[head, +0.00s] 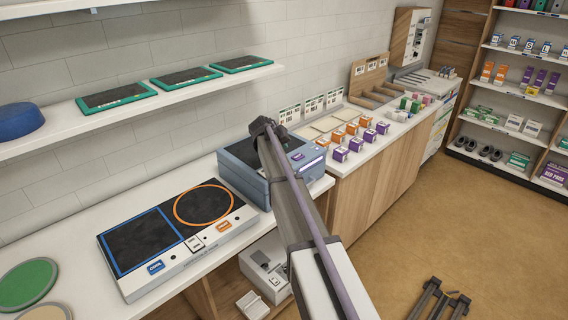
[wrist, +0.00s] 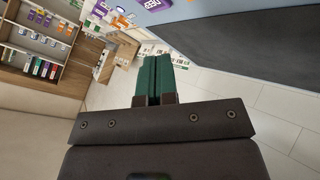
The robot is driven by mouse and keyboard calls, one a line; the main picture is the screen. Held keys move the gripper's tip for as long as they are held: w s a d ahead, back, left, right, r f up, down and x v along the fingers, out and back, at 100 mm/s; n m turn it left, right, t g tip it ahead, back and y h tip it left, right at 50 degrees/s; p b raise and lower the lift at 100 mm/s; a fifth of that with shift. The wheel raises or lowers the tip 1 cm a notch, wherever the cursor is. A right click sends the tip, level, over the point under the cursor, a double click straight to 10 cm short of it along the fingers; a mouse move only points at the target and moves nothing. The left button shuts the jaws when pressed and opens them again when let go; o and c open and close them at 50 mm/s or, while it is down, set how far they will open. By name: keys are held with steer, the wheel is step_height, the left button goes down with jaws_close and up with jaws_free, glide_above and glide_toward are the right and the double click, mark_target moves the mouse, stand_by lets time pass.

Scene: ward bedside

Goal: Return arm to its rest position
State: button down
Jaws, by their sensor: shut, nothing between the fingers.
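My gripper (wrist: 155,60) shows in the wrist view with its two green fingers pressed together and nothing between them. In the head view my arm reaches from the bottom edge up across the blue box-shaped device (head: 236,160), and its far end is over that device. The fingers cannot be made out in the head view. In the wrist view a pale blue face with a dark panel (wrist: 240,45) lies close beyond the fingers, to the right.
A white unit (head: 204,258) with blue and orange outlined areas is on the counter at left. Small orange and purple boxes (head: 340,153) stand right of the device. A wall shelf (head: 140,105) holds green-rimmed trays. The floor (head: 430,210) at right is mostly clear before stocked shelving (head: 515,90).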

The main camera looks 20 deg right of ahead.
stand_by(0.4)
steer(key=s+a+f+n+g+y+b, duration=0.1)
steer(key=s+a+f+y, duration=0.1)
steer(key=s+a, duration=0.6)
steer(key=s+a+f+n+g+y+b, duration=0.1)
steer(key=s+a, duration=0.7)
steer(key=s, duration=1.2)
steer(key=s+a+f+g+y+b, duration=0.2)
steer(key=s+a+f, duration=0.5)
steer(key=s, duration=0.7)
steer(key=a+y+b, duration=0.1)
steer(key=y, duration=0.1)
steer(key=shift+a+n+g+y, duration=0.25)
steer(key=shift+n+g+y, duration=0.15)
steer(key=shift+f, duration=0.1)
stand_by(0.5)
